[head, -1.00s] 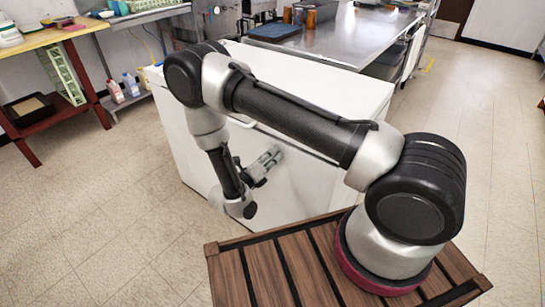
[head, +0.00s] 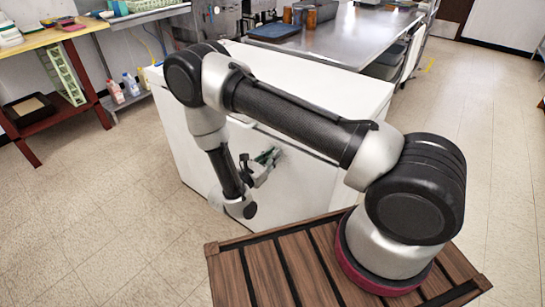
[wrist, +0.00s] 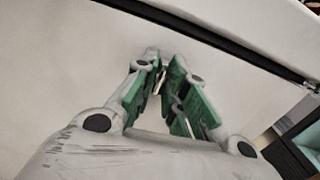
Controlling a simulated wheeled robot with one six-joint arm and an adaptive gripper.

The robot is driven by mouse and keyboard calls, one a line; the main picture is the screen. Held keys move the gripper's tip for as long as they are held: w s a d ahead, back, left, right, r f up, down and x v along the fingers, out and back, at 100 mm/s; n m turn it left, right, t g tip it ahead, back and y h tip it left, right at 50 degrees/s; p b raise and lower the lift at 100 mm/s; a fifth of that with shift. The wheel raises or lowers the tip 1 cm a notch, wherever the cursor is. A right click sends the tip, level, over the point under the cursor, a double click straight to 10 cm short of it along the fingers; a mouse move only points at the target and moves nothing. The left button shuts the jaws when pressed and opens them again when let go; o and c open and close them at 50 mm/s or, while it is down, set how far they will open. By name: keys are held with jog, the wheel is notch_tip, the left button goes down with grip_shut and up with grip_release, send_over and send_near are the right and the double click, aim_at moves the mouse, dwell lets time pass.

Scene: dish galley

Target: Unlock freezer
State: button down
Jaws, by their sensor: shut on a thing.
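The freezer (head: 308,188) is a white chest with a closed lid in front of me in the head view. Its white front face (wrist: 60,75) fills most of the wrist view, with a dark seam under the lid. My gripper (head: 273,157) is at this front face, below the lid. In the wrist view my gripper (wrist: 164,68) has its green-padded fingers closed in on a small metallic piece, which looks like a key (wrist: 158,84). The fingertips hide most of it and the lock. I cannot tell how far the key is turned.
A steel table (head: 335,45) with a dark blue tray (head: 274,32) stands behind the freezer. A red-legged bench (head: 62,75) is at the left, and bottles (head: 131,84) stand on a low shelf. The tiled floor at left and right is clear.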

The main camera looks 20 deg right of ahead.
jog(key=shift+m, duration=0.4)
jog(key=c, duration=1.6)
grip_release()
jog(key=shift+o, duration=0.2)
jog(key=v, duration=1.2)
jog(key=shift+f, duration=0.1)
